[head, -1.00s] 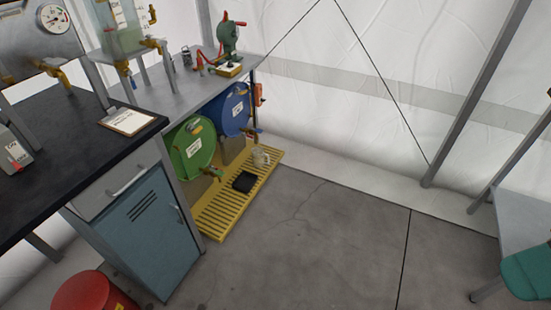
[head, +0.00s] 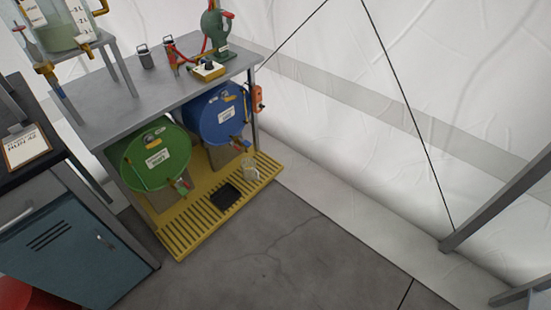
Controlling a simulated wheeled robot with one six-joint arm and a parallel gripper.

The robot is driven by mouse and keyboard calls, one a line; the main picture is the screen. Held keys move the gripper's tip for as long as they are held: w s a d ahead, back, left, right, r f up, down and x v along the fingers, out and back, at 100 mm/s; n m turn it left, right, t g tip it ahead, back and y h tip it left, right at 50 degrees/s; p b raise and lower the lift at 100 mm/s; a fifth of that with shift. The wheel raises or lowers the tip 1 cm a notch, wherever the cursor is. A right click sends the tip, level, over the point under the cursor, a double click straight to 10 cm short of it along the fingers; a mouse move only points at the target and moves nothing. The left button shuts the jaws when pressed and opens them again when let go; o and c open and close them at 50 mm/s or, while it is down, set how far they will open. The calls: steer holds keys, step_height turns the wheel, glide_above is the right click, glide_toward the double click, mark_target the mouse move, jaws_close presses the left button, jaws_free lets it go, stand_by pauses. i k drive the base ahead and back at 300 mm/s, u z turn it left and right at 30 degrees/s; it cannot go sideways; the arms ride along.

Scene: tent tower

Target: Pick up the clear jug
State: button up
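The clear jug (head: 249,170) stands upright on the yellow slatted drip tray (head: 185,229) in the head view. It is near the tray's right end, below the tap of the blue drum (head: 221,122). A flat black item (head: 227,195) lies on the tray to the left of the jug. My gripper is not in view.
A green drum (head: 143,160) lies beside the blue one under a grey bench (head: 120,104). A blue cabinet (head: 75,255) and a red container (head: 30,297) stand at the left. The concrete floor (head: 290,260) in front of the tray is clear. A tent pole (head: 495,210) slants at the right.

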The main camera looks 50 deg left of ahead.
mark_target(249, 170)
steer(key=u, duration=0.2)
steer(key=i, duration=1.3)
steer(key=u, duration=1.6)
steer(key=i, duration=1.1)
steer(key=u, duration=0.95)
